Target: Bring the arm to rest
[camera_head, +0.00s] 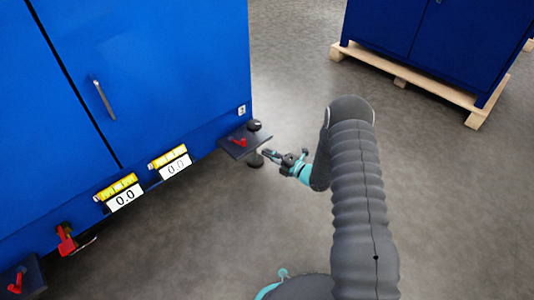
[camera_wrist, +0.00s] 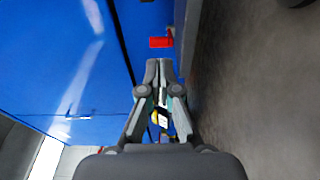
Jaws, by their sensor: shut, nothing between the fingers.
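My gripper (camera_head: 270,154) is at the end of my grey, sleeved arm, near the middle of the head view. It points left toward a small dark shelf on the blue cabinet. In the wrist view my gripper (camera_wrist: 158,66) has its fingers together with nothing between them. From the head view I cannot tell whether the fingertips touch the shelf or the dark round part under it.
The blue cabinet (camera_head: 160,70) fills the left. Its small shelf (camera_head: 232,150) carries a red piece (camera_head: 239,142) and a black knob (camera_head: 254,125). Two displays (camera_head: 124,196) sit lower left. Another blue cabinet (camera_head: 450,35) stands on a wooden pallet (camera_head: 425,82). Grey floor between is clear.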

